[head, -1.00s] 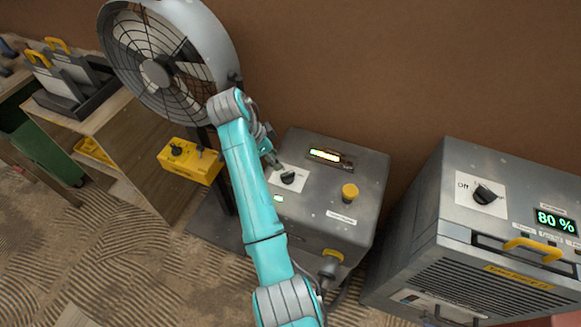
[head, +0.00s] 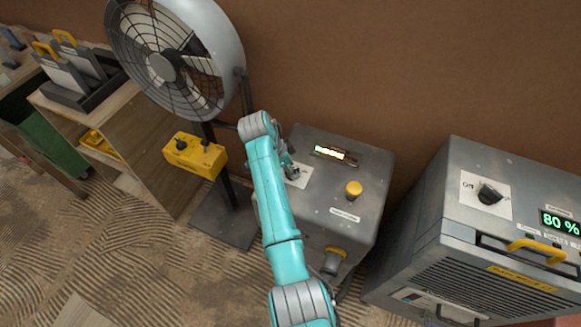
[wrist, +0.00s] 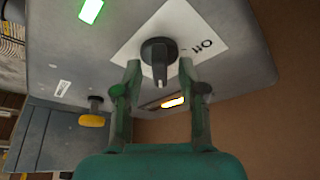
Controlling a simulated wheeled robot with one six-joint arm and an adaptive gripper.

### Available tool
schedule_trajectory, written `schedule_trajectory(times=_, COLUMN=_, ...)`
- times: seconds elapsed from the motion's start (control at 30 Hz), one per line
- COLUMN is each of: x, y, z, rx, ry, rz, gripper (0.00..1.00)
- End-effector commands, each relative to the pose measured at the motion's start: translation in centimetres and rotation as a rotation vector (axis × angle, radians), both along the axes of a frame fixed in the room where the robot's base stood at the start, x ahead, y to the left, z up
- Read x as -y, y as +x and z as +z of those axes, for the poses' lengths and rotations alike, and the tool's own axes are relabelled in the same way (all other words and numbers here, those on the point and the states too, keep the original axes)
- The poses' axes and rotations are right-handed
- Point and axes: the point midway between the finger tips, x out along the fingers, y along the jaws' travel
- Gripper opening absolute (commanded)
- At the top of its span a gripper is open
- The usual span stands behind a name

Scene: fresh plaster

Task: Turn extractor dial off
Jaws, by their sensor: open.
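The dark dial (wrist: 158,52) sits on a white label plate (wrist: 207,35) on top of the middle grey metal box (head: 330,215). The word on the plate in the wrist view appears to be "Off", seen turned round. The dial's raised grip points toward my gripper in that view. My gripper (wrist: 160,72) is open, with one fingertip on each side of the dial's near end; I cannot tell whether they touch it. In the head view my gripper (head: 291,170) covers the dial, and only part of the white plate shows.
The box also has a lit display (head: 331,153) and a yellow button (head: 353,190). A green light (wrist: 91,11) glows in the wrist view. A fan (head: 175,60) and yellow control box (head: 194,155) stand left. Another machine (head: 490,235) with a dial and "80 %" is right.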

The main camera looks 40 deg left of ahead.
Motion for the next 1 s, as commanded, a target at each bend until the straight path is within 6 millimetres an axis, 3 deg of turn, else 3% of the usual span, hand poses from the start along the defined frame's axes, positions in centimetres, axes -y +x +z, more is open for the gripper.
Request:
schedule_trajectory(times=0.03, x=0.0, y=0.0, z=0.01, rx=0.0, ry=0.0, rz=0.0, gripper=0.33)
schedule_trajectory(times=0.17, x=0.0, y=0.0, z=0.02, rx=0.0, ry=0.0, rz=0.0, gripper=0.01)
schedule_trajectory(times=0.63, x=0.06, y=-0.02, z=-0.03, rx=0.0, ry=0.0, rz=0.054, gripper=0.0)
schedule_trajectory(times=1.0, x=0.28, y=-0.05, z=-0.02, rx=0.001, ry=0.0, rz=0.325, gripper=0.0)
